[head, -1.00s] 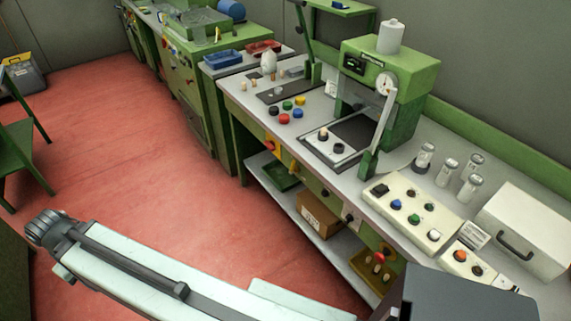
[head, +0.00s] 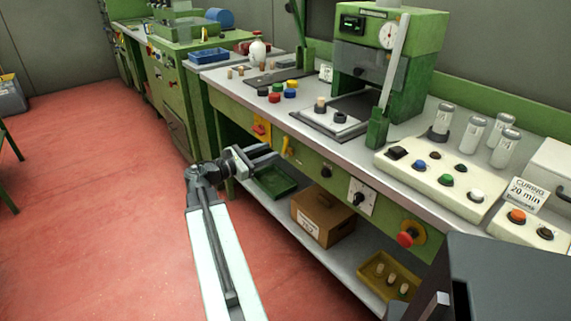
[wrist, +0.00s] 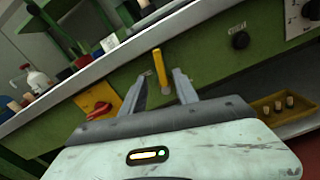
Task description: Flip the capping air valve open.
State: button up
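The valve appears to be the yellow lever (head: 286,146) on the green front panel of the bench. In the wrist view the yellow lever (wrist: 159,62) stands nearly upright, its lower end on a round pale mount. My gripper (head: 263,156) is in front of the panel, just left of and below the lever in the head view. In the wrist view my gripper (wrist: 161,77) is open, with one finger on each side of the lever. Nothing is held, and I cannot tell whether a finger touches the lever.
A red rotary switch on a yellow plate (head: 260,130) is left of the lever. The shelf below holds a cardboard box (head: 322,216). The red floor (head: 110,210) is clear.

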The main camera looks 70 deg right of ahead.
aim_at(284, 144)
jog(key=x, duration=0.8)
jog(key=shift+r, duration=0.2)
grip_shut()
jog(key=shift+w, duration=0.1)
dwell(1.1)
